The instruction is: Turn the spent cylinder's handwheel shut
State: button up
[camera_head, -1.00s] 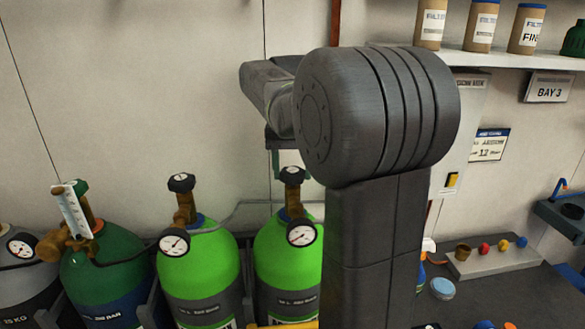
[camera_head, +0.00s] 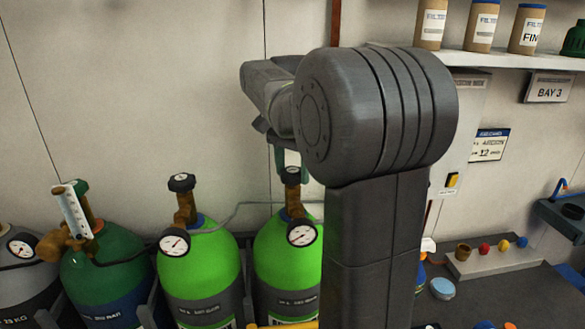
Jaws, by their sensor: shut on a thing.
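Two bright green cylinders stand at the lower left of centre, the left one (camera_head: 198,272) and the right one (camera_head: 280,262). Each has a brass valve, a round white gauge and a dark handwheel on top. The left handwheel (camera_head: 181,182) is free. My gripper (camera_head: 290,170) points down over the right cylinder and is shut on its handwheel (camera_head: 292,177). My arm hides part of the fingers and the cylinder's right side. The gauge needles are too small to read, so I cannot tell which cylinder is spent.
A dark green cylinder (camera_head: 105,270) with a flow tube and a grey cylinder (camera_head: 22,285) stand at the left. A pipe runs along the wall behind. A shelf (camera_head: 480,57) with tubs is at upper right, above a bench with a small rack (camera_head: 490,262) of coloured knobs.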

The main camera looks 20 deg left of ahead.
aim_at(292, 170)
dwell(0.4)
jog(key=o, duration=1)
jog(key=shift+r, duration=0.15)
notch_tip(292, 170, up, 14)
jog(key=shift+f, duration=0.2)
jog(key=shift+a+f, duration=0.1)
notch_tip(292, 170, down, 14)
jog(key=shift+r, duration=0.15)
dwell(0.4)
jog(key=shift+r, duration=0.1)
